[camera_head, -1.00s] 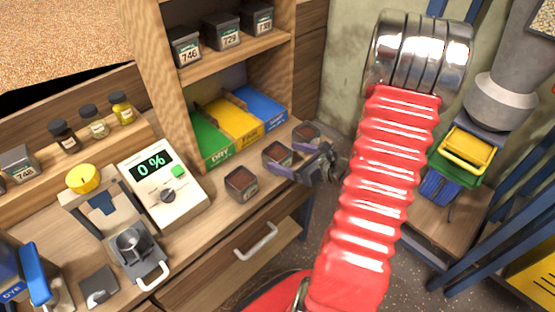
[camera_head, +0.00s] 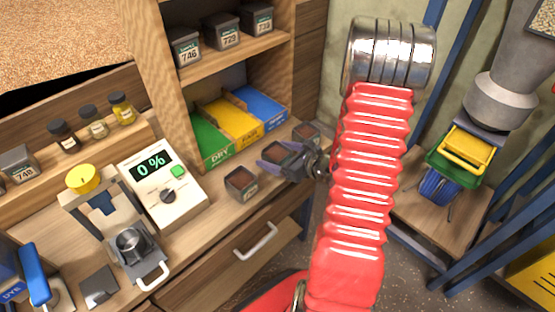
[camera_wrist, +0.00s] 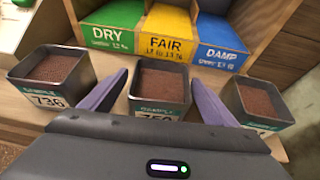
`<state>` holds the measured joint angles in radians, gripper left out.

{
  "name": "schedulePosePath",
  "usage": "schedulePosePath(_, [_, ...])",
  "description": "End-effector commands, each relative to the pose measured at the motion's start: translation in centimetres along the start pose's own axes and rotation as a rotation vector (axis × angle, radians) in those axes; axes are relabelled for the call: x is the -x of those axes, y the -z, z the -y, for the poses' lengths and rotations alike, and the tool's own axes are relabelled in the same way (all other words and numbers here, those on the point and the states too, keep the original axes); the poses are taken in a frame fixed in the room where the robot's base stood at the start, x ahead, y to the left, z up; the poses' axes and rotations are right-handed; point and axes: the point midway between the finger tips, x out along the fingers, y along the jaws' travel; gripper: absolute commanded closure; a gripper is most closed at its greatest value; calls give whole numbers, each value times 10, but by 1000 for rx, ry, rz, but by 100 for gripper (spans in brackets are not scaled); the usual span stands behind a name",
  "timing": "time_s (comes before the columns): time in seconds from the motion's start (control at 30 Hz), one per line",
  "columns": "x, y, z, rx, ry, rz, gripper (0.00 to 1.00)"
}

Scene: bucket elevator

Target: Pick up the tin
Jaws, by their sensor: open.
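Three open square tins of brown grain stand in a row on the bench. In the wrist view they are the left tin (camera_wrist: 52,72) marked 736, the middle tin (camera_wrist: 160,88) with a sample label, and the right tin (camera_wrist: 258,103). My gripper (camera_wrist: 158,92) is open, its purple fingers on either side of the middle tin; I cannot tell if they touch it. In the head view my gripper (camera_head: 272,158) covers much of the middle tin. The left tin (camera_head: 240,183) and right tin (camera_head: 306,133) also show there.
Green DRY, yellow FAIR and blue DAMP bins (camera_head: 238,123) stand behind the tins. A meter reading 0 % (camera_head: 163,185) and a press-like device (camera_head: 115,225) are to the left. More tins (camera_head: 222,32) sit on the shelf above.

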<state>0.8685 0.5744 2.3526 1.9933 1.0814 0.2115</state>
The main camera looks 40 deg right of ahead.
Motion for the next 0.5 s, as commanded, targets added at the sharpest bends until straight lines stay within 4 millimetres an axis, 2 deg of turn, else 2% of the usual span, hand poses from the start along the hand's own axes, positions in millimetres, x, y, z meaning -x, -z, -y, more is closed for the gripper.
schedulePosePath(0.43, [0, 0, 0, 0, 0, 0, 19])
schedulePosePath(0.5, [0, 0, 0, 0, -1, 0, 24])
